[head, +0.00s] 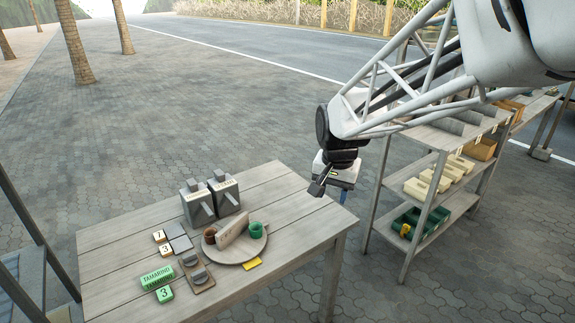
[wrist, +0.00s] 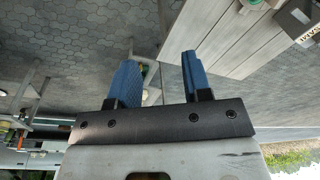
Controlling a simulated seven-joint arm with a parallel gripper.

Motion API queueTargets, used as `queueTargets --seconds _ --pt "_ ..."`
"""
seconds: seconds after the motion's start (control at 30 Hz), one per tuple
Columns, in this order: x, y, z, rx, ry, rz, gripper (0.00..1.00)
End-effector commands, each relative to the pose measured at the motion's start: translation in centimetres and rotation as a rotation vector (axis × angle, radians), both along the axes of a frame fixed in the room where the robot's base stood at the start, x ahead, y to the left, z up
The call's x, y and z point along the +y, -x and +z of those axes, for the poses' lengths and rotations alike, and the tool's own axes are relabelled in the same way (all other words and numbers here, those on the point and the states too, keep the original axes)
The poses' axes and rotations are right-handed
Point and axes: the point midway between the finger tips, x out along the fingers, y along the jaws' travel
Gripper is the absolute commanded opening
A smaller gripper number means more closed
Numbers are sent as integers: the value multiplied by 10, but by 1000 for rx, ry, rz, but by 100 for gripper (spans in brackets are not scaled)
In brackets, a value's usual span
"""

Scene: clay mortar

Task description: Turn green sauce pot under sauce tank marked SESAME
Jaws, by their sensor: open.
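The green sauce pot (head: 256,229) stands at the right of a round wooden turntable (head: 235,255) on the table. A brown pot (head: 210,235) stands at its left, with an upright wooden divider (head: 233,227) between them. Two grey sauce tanks, the left tank (head: 198,203) and the right tank (head: 226,196), stand behind the turntable; their labels are too small to read surely. My gripper (head: 333,190) is beyond the table's right corner, apart from the pot. Its blue fingers (wrist: 157,82) are open and empty in the wrist view.
Green TAMARIND blocks (head: 158,276), number tiles (head: 160,236) and a board with a grey knob (head: 197,272) lie left of the turntable. A yellow tag (head: 251,263) lies in front. A shelf rack (head: 410,220) with bins stands right. The table's right end is clear.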

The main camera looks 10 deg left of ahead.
Motion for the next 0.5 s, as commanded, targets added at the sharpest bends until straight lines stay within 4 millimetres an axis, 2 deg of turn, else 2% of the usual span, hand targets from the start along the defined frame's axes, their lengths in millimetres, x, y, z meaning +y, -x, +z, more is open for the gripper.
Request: queueTargets --seconds 0.2,0.5 --pt "49 -36 -26 26 -2 -31 45" --pt "119 -78 -66 54 -1 -80 45"
